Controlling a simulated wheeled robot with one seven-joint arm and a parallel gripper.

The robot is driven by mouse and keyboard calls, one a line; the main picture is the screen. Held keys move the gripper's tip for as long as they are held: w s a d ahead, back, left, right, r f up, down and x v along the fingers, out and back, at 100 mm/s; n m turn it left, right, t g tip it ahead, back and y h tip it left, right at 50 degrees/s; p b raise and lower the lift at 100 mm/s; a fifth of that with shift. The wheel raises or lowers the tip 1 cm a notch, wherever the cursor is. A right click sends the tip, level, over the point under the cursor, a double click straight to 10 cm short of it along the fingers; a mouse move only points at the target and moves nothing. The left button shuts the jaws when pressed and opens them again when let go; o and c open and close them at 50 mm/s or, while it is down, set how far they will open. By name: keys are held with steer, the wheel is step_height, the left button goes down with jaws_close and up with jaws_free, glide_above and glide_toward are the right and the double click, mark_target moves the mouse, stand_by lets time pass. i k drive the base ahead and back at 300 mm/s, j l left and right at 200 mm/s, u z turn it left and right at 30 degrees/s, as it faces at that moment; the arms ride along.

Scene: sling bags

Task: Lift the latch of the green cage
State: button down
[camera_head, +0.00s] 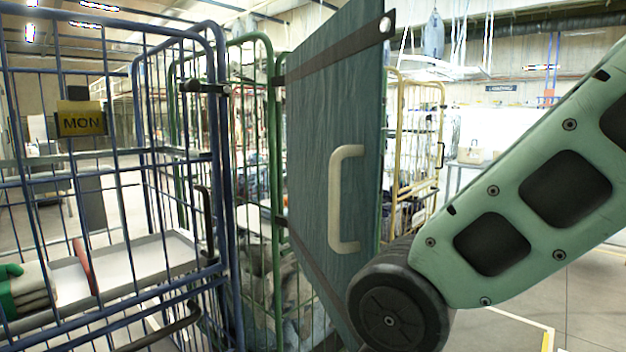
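The green cage (277,150) stands in the middle, behind and to the right of a blue cage. Its green tube frame shows between the blue bars and a dark teal panel. The panel (308,130) has black straps and a cream handle (346,200), and stands at an angle next to the green post. It hides much of the cage's right side. I cannot clearly make out the green cage's latch. My arm crosses the right side, its dark round joint in front of the panel's lower right edge. My gripper is not in view.
The blue cage (219,170) fills the left, with a yellow MON sign (81,122), a grey shelf (120,268) and green-cuffed gloves (28,290). A yellow cage (443,130) stands behind the panel. Floor shows at lower right, with a yellow line.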

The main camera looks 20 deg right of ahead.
mark_target(282, 312)
steer(key=z, duration=0.8)
steer(key=i+z, duration=0.35)
steer(key=i, duration=1)
steer(key=i+l+u, duration=0.2)
steer(key=i, duration=0.4)
steer(key=i+u, duration=0.2)
steer(key=i, duration=0.45)
